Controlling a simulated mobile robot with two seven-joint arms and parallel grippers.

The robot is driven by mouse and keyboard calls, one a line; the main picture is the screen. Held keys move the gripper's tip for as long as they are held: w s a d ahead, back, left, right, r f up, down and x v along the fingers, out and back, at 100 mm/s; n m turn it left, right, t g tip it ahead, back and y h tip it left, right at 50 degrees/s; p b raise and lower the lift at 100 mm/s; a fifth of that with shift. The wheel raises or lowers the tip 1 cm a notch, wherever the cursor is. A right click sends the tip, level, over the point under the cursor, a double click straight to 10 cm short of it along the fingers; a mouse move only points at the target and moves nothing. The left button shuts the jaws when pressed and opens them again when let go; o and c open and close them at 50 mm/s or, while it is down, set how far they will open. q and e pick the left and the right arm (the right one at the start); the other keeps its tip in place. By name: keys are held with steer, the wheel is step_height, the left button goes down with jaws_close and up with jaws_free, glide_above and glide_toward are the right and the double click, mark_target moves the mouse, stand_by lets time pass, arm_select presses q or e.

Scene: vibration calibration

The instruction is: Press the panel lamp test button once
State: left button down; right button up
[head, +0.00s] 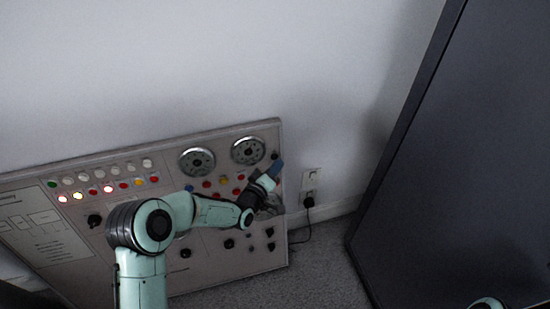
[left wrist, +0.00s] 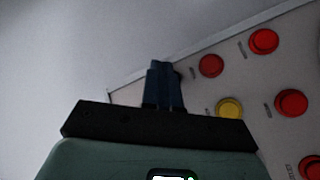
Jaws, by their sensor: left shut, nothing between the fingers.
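The control panel (head: 150,250) leans against the wall with rows of buttons, lamps and knobs. My left gripper (head: 277,168) is at its upper right corner, with blue fingers shut and empty. In the left wrist view the closed fingers (left wrist: 163,68) overlap the panel's corner. A yellow button (left wrist: 229,108) and a red button (left wrist: 211,66) lie right of the fingers in the wrist view. Labels are too small to read, so I cannot tell which is the lamp test button.
Two round gauges (head: 197,161) sit along the panel's top. Some lamps at left glow, including a red lamp (head: 109,188). A wall socket (head: 311,179) with a plugged cable is right of the panel. A large dark cabinet (head: 450,160) stands at right, with grey floor between.

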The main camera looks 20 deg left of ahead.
stand_by(0.4)
arm_select(q)
steer(key=shift+w+a+f+b, duration=0.1)
steer(key=shift+w+a+b, duration=0.15)
steer(key=shift+w+b, duration=0.15)
steer(key=shift+w+a+b, duration=0.2)
steer(key=shift+w+b, duration=0.05)
steer(key=shift+b, duration=0.1)
stand_by(0.5)
steer(key=shift+s, duration=0.1)
stand_by(0.3)
steer(key=shift+s+d+p, duration=0.3)
steer(key=shift+s+d, duration=0.15)
steer(key=shift+s, duration=0.1)
steer(key=s+d, duration=0.1)
steer(key=s+p, duration=0.1)
steer(key=s+d+r, duration=0.1)
steer(key=s, duration=0.1)
steer(key=shift+d+r+p, duration=0.1)
steer(key=shift+d+p, duration=0.25)
